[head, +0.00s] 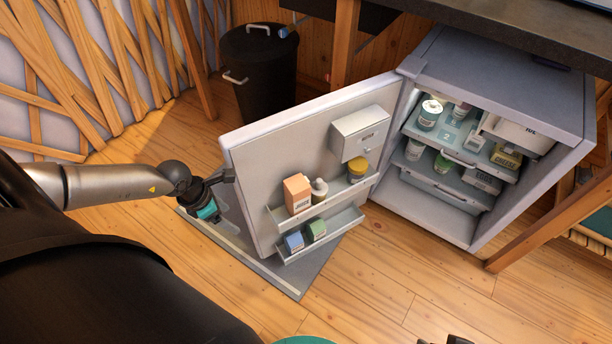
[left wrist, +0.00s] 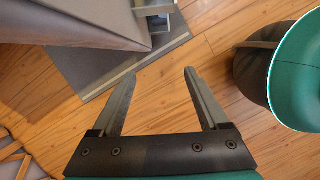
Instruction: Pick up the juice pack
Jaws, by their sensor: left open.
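The juice pack (head: 297,194) is an orange carton with a white label, upright in the upper rack of the open fridge door (head: 290,150). My left gripper (head: 222,178) is at the free edge of the door, left of the pack and apart from it. In the left wrist view my left gripper (left wrist: 160,76) is open with nothing between its fingers, and bare floor shows beyond them. The pack does not show in that view. A small dark shape at the bottom edge of the head view may be my right gripper, too cut off to judge.
A white jar (head: 319,190) and a yellow-lidded jar (head: 357,169) share the rack with the pack. Blue (head: 293,242) and green (head: 316,230) packs stand in the lower rack. The fridge (head: 480,130) holds several containers. A black bin (head: 258,70) stands behind the door.

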